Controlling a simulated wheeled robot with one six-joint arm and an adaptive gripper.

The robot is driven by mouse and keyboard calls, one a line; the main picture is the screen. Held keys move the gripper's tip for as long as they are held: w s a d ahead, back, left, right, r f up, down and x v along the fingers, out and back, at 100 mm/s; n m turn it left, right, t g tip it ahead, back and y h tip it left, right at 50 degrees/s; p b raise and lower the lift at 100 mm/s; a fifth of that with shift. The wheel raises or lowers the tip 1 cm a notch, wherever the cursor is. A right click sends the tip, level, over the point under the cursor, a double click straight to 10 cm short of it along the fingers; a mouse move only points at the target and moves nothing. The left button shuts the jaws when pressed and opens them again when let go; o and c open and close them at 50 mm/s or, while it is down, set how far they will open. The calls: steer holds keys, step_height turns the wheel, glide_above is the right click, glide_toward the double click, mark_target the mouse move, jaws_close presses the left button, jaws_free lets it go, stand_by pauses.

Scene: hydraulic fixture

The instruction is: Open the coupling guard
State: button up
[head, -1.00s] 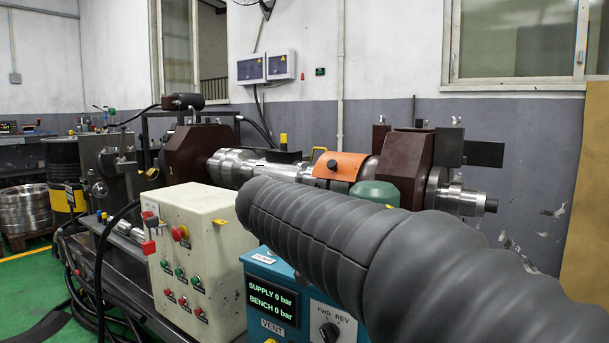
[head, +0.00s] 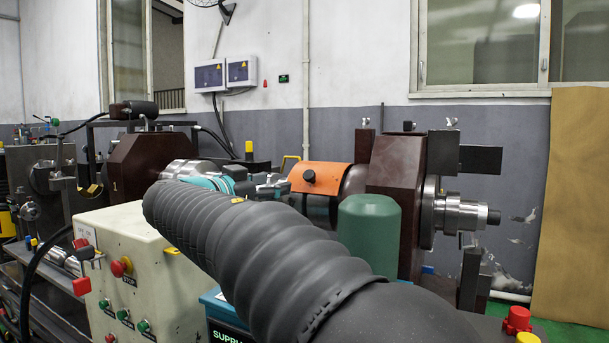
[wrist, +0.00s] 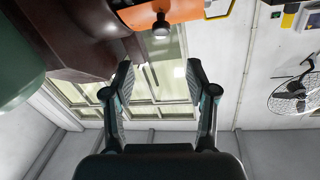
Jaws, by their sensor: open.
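The coupling guard (head: 330,177) is an orange curved cover over the shaft, with a round black knob (head: 309,176) on its face. It lies closed over the coupling as far as I can see. In the wrist view the guard (wrist: 186,10) is at the top edge, and its knob (wrist: 162,27) hangs just beyond the fingertips. My gripper (wrist: 159,68) is open and empty, with the knob roughly in line with the gap between its fingers. In the head view my gripper (head: 284,183) is just left of the guard, partly hidden by my arm.
A green rounded cap (head: 369,230) stands in front of the guard. Dark red bearing housings flank the shaft, one at right (head: 396,180). A cream control box (head: 140,265) with buttons and a blue-framed panel (head: 219,308) stand in front, partly behind my arm.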

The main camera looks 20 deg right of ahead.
mark_target(307, 175)
steer(key=p+x, duration=0.1)
steer(key=x, duration=1.3)
steer(key=shift+w+d+p, duration=0.1)
steer(key=shift+p, duration=0.2)
jaws_close()
